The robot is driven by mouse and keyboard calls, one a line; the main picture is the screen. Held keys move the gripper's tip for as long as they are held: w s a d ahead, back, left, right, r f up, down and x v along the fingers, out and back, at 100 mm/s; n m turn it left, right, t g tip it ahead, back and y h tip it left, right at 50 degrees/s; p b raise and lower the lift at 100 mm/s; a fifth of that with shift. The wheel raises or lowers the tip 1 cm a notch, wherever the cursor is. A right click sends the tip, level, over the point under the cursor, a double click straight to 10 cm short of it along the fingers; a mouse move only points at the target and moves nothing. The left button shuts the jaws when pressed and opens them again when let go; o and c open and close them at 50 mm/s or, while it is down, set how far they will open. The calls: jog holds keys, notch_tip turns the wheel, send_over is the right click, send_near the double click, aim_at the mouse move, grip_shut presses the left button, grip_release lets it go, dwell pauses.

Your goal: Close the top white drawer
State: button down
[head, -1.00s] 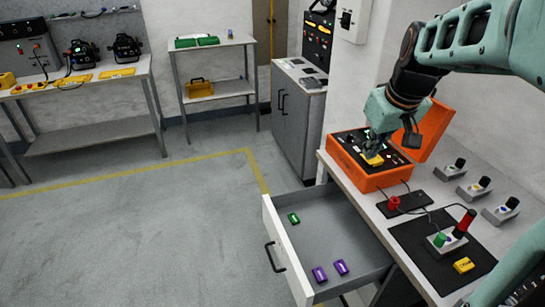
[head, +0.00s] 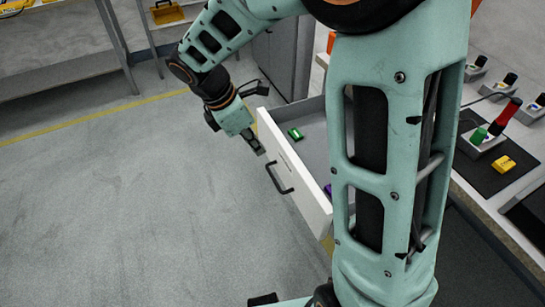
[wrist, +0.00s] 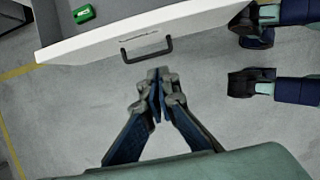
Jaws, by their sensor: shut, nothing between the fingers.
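The white drawer (head: 305,190) is pulled out from the workbench, with its black bar handle (head: 280,178) on the front panel. In the wrist view the drawer front (wrist: 200,22) crosses the top, with the handle (wrist: 147,50) below it. My gripper (head: 258,150) is shut and empty, outside the drawer by its front panel. In the wrist view my fingertips (wrist: 158,72) point at the handle, just short of it; exact contact is hard to tell. A green block (head: 295,133) and part of a purple block (head: 328,190) lie inside. My arm hides much of the drawer.
A grey cabinet (head: 282,60) stands behind the drawer. The floor (head: 130,210) left of the drawer is clear.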

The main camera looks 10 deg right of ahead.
aim_at(292, 165)
jog(key=w+d+f+b, duration=0.1)
jog(key=d+f+b, duration=0.3)
jog(key=d+f, duration=0.3)
jog(key=shift+w+d+f, duration=0.2)
jog(key=shift+w+f, duration=0.2)
jog(key=shift+f, duration=0.7)
jog(key=shift+w+d+r, duration=0.1)
jog(key=shift+d, duration=0.45)
jog(key=w+d+p, duration=0.3)
jog(key=d+p, duration=0.2)
jog(key=d, duration=0.7)
jog(key=w+d+p, duration=0.3)
jog(key=d+p, duration=0.3)
jog(key=d, duration=0.6)
jog(key=shift+w+d+p, duration=0.25)
jog(key=shift+w+p, duration=0.05)
jog(key=shift+w, duration=0.05)
